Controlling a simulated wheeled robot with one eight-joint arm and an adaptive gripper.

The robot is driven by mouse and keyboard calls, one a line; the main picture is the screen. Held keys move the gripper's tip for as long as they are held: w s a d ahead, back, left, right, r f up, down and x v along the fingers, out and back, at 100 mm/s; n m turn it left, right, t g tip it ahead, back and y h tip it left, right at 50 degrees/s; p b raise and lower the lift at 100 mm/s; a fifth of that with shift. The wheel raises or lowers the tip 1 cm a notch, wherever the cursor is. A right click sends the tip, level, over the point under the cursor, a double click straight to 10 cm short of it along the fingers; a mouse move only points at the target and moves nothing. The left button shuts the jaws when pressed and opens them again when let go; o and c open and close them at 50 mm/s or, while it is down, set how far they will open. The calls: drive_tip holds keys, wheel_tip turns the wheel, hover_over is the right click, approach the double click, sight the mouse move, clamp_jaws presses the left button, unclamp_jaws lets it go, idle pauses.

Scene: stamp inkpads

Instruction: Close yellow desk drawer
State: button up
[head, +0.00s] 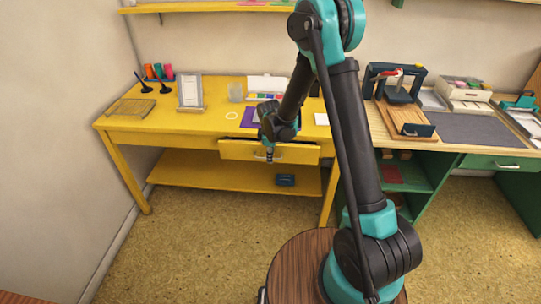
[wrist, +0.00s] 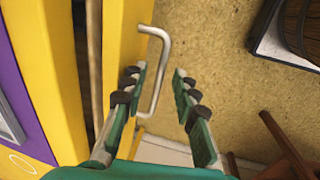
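The yellow desk (head: 190,130) stands against the wall in the head view. Its drawer (head: 235,150) sticks out a little; the wrist view shows a dark gap behind the yellow drawer front (wrist: 118,40). The metal handle (wrist: 164,40) shows in the wrist view, and partly in the head view (head: 276,157). My gripper (wrist: 159,74) is open, its fingers apart with the handle's bar appearing between them; I cannot tell whether they touch it. In the head view my gripper (head: 269,157) is in front of the drawer, hiding part of its front.
A green desk (head: 490,162) stands to the right, with a stamp press (head: 398,90) on its top. A low yellow shelf (head: 200,174) under the yellow desk holds a small dark box (head: 286,180).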

clamp_jaws()
drive_tip(key=shift+w, duration=0.1)
drive_tip(key=shift+w, duration=2.2)
drive_tip(key=shift+o, duration=0.3)
unclamp_jaws()
drive_tip(key=shift+o, duration=0.2)
wheel_tip(320, 180, up, 12)
drive_tip(key=s, duration=0.2)
drive_tip(key=shift+s+f, duration=0.1)
